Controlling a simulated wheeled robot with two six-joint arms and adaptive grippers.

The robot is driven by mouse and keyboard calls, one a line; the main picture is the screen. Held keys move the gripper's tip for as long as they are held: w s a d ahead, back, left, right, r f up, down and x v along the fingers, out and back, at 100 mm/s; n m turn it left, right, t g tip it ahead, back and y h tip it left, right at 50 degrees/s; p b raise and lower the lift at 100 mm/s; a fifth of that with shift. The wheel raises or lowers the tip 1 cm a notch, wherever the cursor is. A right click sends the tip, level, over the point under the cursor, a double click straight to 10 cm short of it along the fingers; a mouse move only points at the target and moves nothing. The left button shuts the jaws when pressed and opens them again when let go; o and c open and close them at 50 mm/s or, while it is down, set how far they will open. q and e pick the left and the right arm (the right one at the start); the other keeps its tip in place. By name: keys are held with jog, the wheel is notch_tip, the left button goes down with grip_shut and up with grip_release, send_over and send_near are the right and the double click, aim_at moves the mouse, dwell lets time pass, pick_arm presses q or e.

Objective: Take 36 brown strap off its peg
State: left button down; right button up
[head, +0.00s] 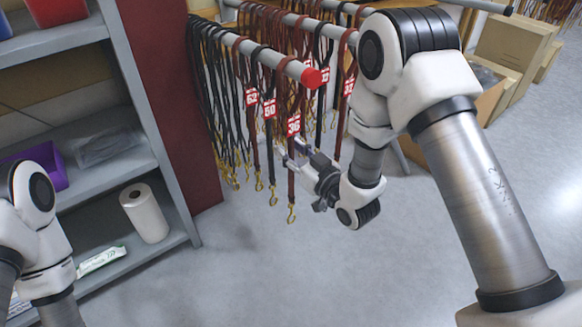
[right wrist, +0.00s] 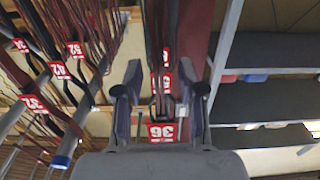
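The brown strap tagged 36 (head: 291,185) hangs from the front end of a grey peg (head: 270,57) with a red tip; a gold clip is at its lower end. Its red 36 tag (right wrist: 161,132) shows low between my fingers in the right wrist view. My right gripper (head: 291,156) is at the strap just below the tag. In the right wrist view its two fingers (right wrist: 160,78) stand apart, open. I cannot tell whether either finger touches the strap. My left arm shows at the lower left of the head view, but its gripper is out of view.
Straps tagged 50 (head: 270,108) and 62 (head: 252,97) hang just behind on the same peg. More straps hang on neighbouring pegs close to my right arm. A grey shelf (head: 115,161) stands at left, cardboard boxes (head: 512,48) at right. The floor in front is clear.

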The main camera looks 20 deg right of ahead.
grip_shut()
